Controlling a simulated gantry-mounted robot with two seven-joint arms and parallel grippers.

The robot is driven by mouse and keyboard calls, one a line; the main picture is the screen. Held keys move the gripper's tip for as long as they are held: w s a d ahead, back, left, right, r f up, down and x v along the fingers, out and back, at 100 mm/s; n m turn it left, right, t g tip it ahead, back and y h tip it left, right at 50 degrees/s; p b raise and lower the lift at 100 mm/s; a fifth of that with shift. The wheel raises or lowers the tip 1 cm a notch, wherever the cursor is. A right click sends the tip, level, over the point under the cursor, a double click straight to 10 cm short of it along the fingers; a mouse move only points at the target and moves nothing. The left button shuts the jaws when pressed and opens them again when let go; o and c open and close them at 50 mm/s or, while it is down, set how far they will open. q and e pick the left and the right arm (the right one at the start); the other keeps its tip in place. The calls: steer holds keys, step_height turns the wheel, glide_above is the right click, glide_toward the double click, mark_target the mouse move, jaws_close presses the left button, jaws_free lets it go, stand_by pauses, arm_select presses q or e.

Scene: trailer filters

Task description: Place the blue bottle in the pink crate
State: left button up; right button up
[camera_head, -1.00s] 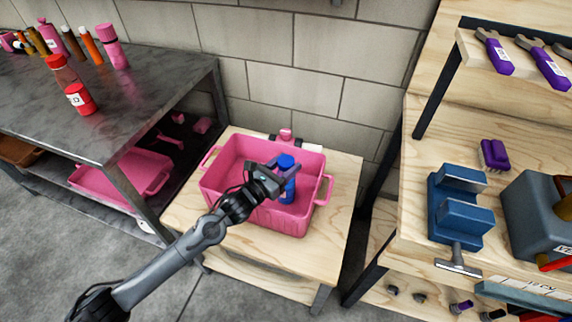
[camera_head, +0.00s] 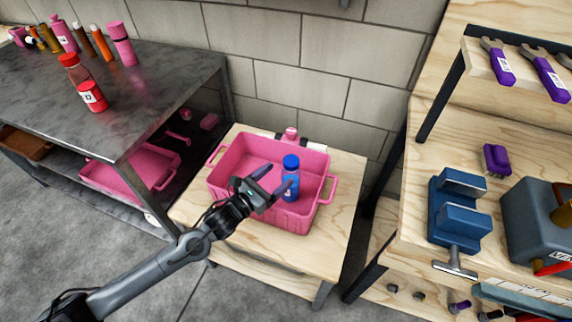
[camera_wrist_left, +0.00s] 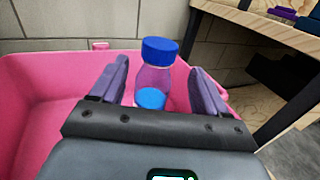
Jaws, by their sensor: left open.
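The blue bottle (camera_head: 290,180), with a blue cap, stands upright inside the pink crate (camera_head: 228,189), toward its right side. The crate sits on a low wooden table. My left gripper (camera_head: 275,179) is open beside the bottle, at the near left, over the crate. In the left wrist view the bottle (camera_wrist_left: 154,78) shows just beyond and between the two spread fingers (camera_wrist_left: 155,85), with no finger visibly closed on it. The pink crate wall (camera_wrist_left: 40,100) shows behind and to the left. The bottle's base is hidden in the wrist view. My right gripper is not seen.
A dark metal table (camera_head: 150,92) at left carries a red bottle (camera_head: 92,95) and several other bottles. A second pink crate (camera_head: 97,172) is on its lower shelf. A wooden workbench at right holds a blue vise (camera_head: 460,212). A block wall stands behind.

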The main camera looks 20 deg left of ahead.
arm_select(q)
steer(key=shift+p+v, duration=0.6)
steer(key=shift+v, duration=2.05)
steer(key=s+d+r+n+g+y+p, duration=0.45)
steer(key=s+r+n+p, duration=0.35)
steer(key=s+n+p, duration=0.65)
steer(key=s+a+n+g+y+p, duration=0.25)
steer(key=s+n+g, duration=0.85)
steer(key=n, duration=1.3)
step_height(320, 180, up, 39)
steer(key=s+t+p, duration=0.1)
steer(key=t+p, duration=0.1)
steer(key=p, duration=3.7)
steer(key=shift+s+h, duration=0.3)
steer(key=shift+h, duration=0.1)
